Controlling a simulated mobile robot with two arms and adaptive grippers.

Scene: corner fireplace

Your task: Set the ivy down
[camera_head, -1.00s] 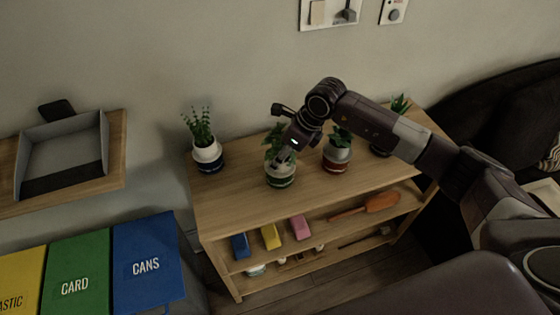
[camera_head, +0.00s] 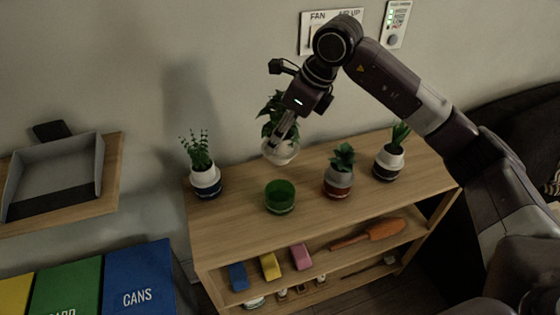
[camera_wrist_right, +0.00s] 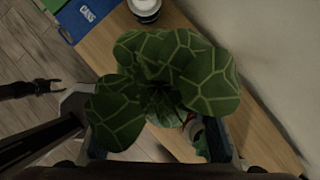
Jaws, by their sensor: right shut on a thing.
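The ivy (camera_head: 272,108), leafy in a pale pot (camera_head: 278,153), is held in the air by my right gripper (camera_head: 287,136), which is shut on it. It hangs above a green cup-like holder (camera_head: 280,196) on the shelf top (camera_head: 235,222). In the right wrist view the veined leaves of the ivy (camera_wrist_right: 165,75) fill the middle and hide most of its pot and the fingertips. My left gripper (camera_wrist_right: 50,86) shows small at the left of the wrist view, over the floor, with its jaws apart and empty. It is outside the head view.
A plant in a blue holder (camera_head: 205,180) stands left of the green holder. A plant in a red holder (camera_head: 339,180) and another plant (camera_head: 389,161) stand to the right. The wall is close behind. Coloured blocks and an orange tool (camera_head: 384,230) lie on the lower shelf.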

